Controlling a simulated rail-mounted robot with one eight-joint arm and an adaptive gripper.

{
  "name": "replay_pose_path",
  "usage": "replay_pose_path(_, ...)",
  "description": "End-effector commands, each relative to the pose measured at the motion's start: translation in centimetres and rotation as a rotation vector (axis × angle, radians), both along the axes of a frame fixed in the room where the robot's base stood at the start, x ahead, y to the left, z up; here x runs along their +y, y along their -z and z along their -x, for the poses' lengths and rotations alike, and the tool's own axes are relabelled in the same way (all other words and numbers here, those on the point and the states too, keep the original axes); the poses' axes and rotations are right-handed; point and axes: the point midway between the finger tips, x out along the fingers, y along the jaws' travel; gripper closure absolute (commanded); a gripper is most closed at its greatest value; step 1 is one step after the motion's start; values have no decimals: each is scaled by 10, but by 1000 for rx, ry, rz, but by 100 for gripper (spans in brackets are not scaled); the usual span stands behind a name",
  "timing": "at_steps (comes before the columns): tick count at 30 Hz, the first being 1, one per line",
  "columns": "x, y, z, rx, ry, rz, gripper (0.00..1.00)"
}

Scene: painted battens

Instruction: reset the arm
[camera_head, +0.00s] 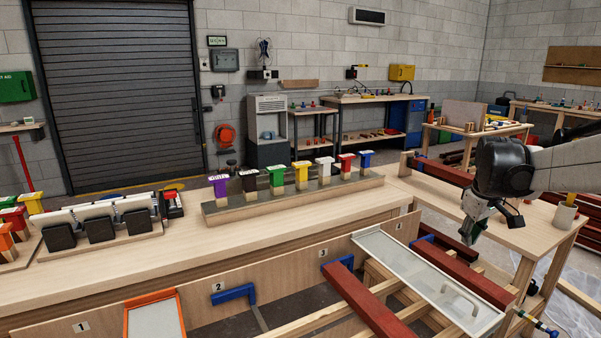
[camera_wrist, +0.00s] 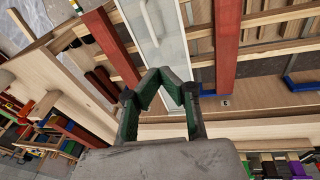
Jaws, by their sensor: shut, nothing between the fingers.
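My gripper (camera_head: 471,232) hangs at the right in the head view, above the red battens and the white panel, clear of the bench top. In the wrist view my gripper (camera_wrist: 163,72) shows with its dark green fingers angled together. It is shut and holds nothing. Part of my arm (camera_head: 565,165) reaches in from the right edge of the head view.
Below lie red battens (camera_head: 368,302) and a white panel with a handle (camera_head: 430,285). A row of coloured-topped blocks stands on a long holder (camera_head: 290,203) on the bench (camera_head: 120,263). A side table (camera_head: 520,228) stands at right. Air around my gripper looks free.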

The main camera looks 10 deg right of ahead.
Motion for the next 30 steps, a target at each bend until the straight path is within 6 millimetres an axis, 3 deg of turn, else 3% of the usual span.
replay_pose_path(3, 45, -21, 14, -40, 13, 1, 100)
replay_pose_path(13, 148, -53, 64, -158, 59, -18, 100)
replay_pose_path(22, 225, -61, 122, -264, 97, -66, 100)
replay_pose_path(30, 279, -50, 177, -354, 128, -132, 100)
